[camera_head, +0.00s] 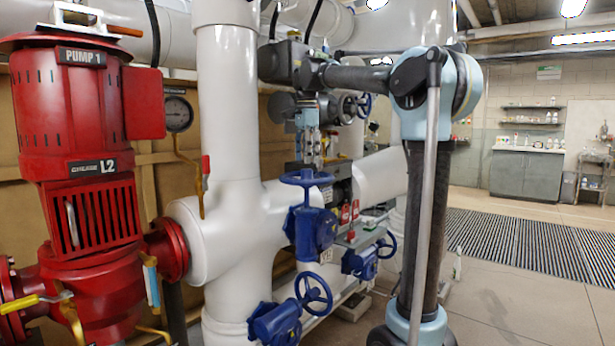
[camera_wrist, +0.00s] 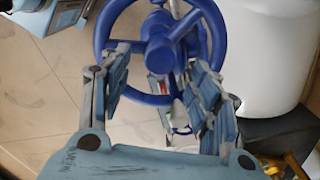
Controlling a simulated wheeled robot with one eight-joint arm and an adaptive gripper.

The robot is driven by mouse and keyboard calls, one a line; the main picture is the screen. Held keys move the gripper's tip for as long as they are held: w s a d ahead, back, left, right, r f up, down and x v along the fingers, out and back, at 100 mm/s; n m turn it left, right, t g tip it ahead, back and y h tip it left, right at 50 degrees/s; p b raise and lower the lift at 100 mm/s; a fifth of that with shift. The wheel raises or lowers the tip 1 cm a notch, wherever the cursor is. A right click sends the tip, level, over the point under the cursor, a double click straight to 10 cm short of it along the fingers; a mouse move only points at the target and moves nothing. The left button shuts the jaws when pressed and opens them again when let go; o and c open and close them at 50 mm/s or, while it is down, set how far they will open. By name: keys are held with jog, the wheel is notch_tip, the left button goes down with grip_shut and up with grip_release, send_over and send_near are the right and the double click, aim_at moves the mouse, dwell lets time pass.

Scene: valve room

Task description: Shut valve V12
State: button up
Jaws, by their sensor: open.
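Blue valves with handwheels stand by the white pipe; I cannot read a V12 label on any of them. The upper blue handwheel (camera_head: 304,178) lies roughly level on its blue valve body (camera_head: 314,232). My gripper (camera_head: 311,158) points down just above this wheel. In the wrist view, a blue handwheel (camera_wrist: 160,50) fills the upper middle, with hub and spokes showing. My open gripper (camera_wrist: 158,78) has one finger on each side of the wheel's near rim. Whether the fingers touch the rim I cannot tell. Nothing is held.
A lower blue handwheel (camera_head: 315,289) and another at right (camera_head: 386,245) are close below. The thick white pipe (camera_head: 226,110) and red pump (camera_head: 78,150) stand to the left. A pressure gauge (camera_head: 178,113) hangs between them. Open floor (camera_head: 530,290) lies right.

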aim_at(307, 172)
jog(key=shift+r, duration=0.1)
dwell(0.3)
jog(key=n, duration=1.1)
jog(key=shift+n, duration=0.3)
jog(key=n, duration=1.1)
jog(key=shift+f, duration=3.3)
